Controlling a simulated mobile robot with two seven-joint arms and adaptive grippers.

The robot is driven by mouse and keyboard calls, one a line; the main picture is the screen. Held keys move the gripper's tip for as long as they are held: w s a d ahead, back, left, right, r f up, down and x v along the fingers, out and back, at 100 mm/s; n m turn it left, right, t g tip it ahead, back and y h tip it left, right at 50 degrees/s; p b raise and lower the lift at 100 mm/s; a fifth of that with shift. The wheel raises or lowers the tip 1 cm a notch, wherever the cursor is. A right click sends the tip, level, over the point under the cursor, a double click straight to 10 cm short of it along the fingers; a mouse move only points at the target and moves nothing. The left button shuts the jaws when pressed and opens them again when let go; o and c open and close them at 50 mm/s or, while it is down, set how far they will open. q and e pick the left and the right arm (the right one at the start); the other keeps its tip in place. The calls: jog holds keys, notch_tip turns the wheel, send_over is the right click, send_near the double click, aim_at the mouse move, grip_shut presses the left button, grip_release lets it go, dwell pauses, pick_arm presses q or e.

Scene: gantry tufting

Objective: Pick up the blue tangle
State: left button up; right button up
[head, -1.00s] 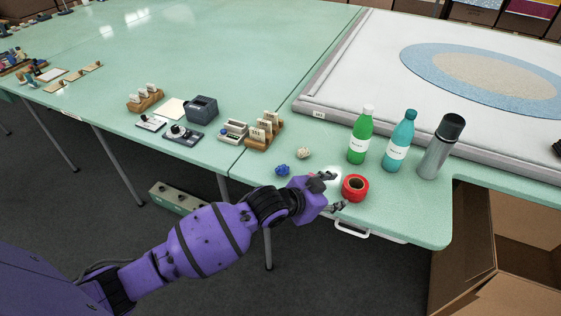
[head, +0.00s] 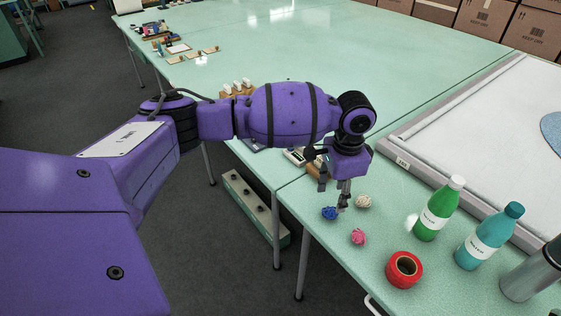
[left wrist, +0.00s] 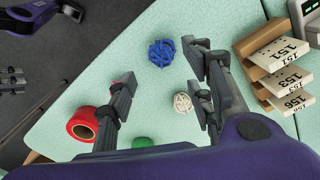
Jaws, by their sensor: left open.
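The blue tangle (head: 329,213) lies on the green table near its front edge. It also shows whole in the left wrist view (left wrist: 162,53). My left gripper (head: 333,196) is open and empty above the table, its fingers pointing down close to the blue tangle. In the left wrist view the blue tangle shows in the gap between the two fingers, towards the right fingertip; I cannot tell the height between them. Grey finger-like parts at the left edge of the left wrist view look like my right gripper (left wrist: 12,81); their opening is unclear.
A pink tangle (head: 358,237) and a cream tangle (head: 363,201) lie close to the blue one. Red tape (head: 404,269), a green bottle (head: 438,210) and a teal bottle (head: 488,238) stand to the right. Numbered cards in a wooden holder (left wrist: 262,72) stand on the other side.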

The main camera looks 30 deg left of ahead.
aim_at(331, 211)
pick_arm(q)
jog(key=f, duration=0.3)
jog(key=shift+s+a+f, duration=0.15)
jog(key=shift+s+f, duration=0.1)
jog(key=shift+s, duration=0.05)
notch_tip(331, 211, down, 3)
jog(key=shift+f, duration=0.4)
jog(key=c, duration=0.4)
jog(key=shift+w+r, duration=0.1)
jog(key=c, duration=0.4)
pick_arm(e)
jog(key=shift+s+f, duration=0.35)
jog(key=shift+s, duration=0.25)
